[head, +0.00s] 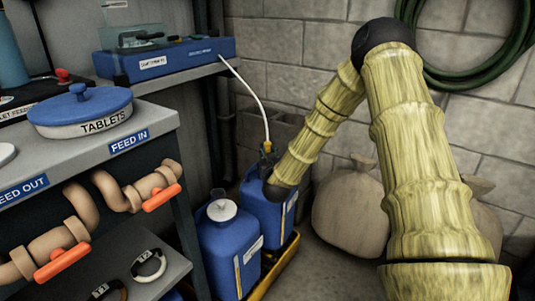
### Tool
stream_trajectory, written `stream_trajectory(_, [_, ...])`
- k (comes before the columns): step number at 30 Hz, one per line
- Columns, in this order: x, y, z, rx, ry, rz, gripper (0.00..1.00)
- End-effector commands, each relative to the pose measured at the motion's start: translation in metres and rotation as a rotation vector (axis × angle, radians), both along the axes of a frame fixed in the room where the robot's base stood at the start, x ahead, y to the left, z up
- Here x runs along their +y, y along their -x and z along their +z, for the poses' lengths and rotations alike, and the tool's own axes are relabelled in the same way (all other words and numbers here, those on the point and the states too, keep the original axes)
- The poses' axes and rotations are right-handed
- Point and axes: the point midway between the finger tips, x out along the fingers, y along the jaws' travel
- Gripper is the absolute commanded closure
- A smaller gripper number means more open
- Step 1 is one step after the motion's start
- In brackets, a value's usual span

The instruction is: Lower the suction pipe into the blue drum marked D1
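A yellow fitting (267,146) at the end of a white hose shows above the rear drum. It looks like the top of the suction pipe; its lower part is hidden. My gripper (268,160) seems to be the dark shape just below the fitting, mostly hidden by my wrist. Its fingers cannot be made out.
The white hose (253,91) rises to a blue unit (190,57) on the back shelf. A yellow tray (278,267) lies under the drums. A bench with orange-handled pipes (62,262) is at left. Pale sacks (348,216) lean against the block wall.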

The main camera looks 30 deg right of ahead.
Motion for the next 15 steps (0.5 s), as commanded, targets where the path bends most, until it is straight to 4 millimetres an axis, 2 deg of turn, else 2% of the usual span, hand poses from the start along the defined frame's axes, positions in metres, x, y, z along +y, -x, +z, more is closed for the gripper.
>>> stream_trajectory(1, [0.000, 0.000, 0.000, 0.000, -0.001, 0.000, 1.00])
stream_trajectory(2, [0.000, 0.000, 0.000, 0.000, -0.001, 0.000, 0.82])
stream_trajectory(5, [0.000, 0.000, 0.000, 0.000, -0.001, 0.000, 1.00])
stream_trajectory(10, [0.000, 0.000, 0.004, 0.000, -0.001, 0.001, 1.00])
stream_trajectory(15, [0.000, 0.000, 0.016, 0.000, -0.001, 0.001, 1.00])
